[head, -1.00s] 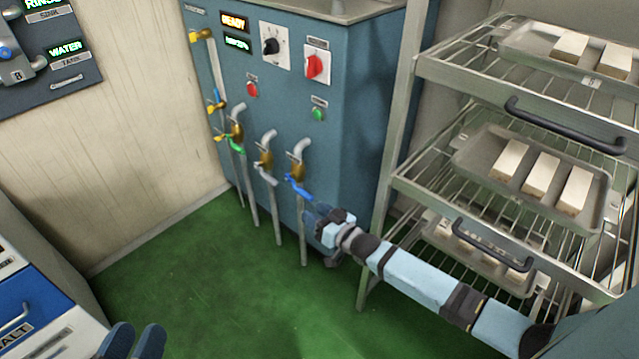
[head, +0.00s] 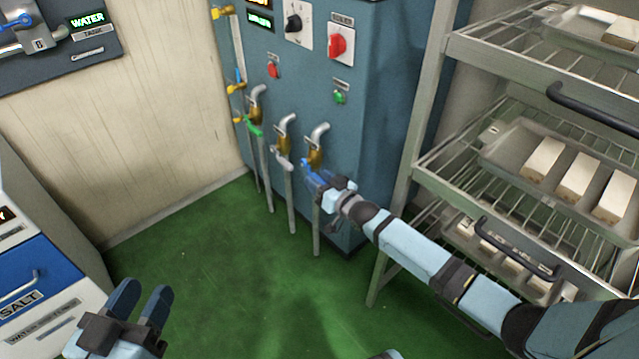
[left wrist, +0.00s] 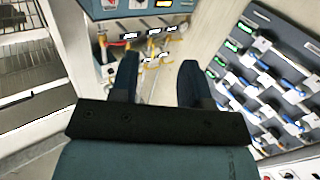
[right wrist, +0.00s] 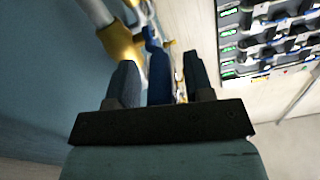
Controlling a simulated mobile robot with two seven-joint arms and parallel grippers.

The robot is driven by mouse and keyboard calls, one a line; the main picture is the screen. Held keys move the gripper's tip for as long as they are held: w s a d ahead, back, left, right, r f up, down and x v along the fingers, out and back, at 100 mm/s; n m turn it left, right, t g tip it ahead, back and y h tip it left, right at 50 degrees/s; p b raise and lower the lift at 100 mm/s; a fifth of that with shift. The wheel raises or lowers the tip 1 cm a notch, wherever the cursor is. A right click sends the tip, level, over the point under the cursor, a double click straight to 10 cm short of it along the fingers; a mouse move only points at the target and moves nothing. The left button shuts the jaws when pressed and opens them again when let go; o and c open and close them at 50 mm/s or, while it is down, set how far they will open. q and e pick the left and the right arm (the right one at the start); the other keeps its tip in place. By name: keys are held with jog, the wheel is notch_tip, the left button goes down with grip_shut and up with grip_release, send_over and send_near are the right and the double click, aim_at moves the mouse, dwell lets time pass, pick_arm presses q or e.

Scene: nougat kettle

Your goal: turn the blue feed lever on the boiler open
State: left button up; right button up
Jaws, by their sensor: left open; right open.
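The blue-grey boiler (head: 385,110) stands at the centre back in the head view. Its blue feed lever (head: 314,179) sits on the rightmost brass valve (head: 315,157), partly hidden by my right gripper (head: 318,184). In the right wrist view the blue lever (right wrist: 159,75) lies between the two open fingers of my right gripper (right wrist: 155,78), below the brass valve (right wrist: 122,42). I cannot tell whether a finger touches it. My left gripper (head: 143,300) is open and empty above the floor at the lower left; it also shows in the left wrist view (left wrist: 158,80).
A green-handled valve (head: 254,128) and a grey-handled valve (head: 283,157) are left of the blue one. A wire rack (head: 440,165) with trays of pale bars stands close on the right. A salt cabinet (head: 75,310) is at the left. The green floor (head: 220,260) between is clear.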

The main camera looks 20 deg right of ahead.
grip_shut()
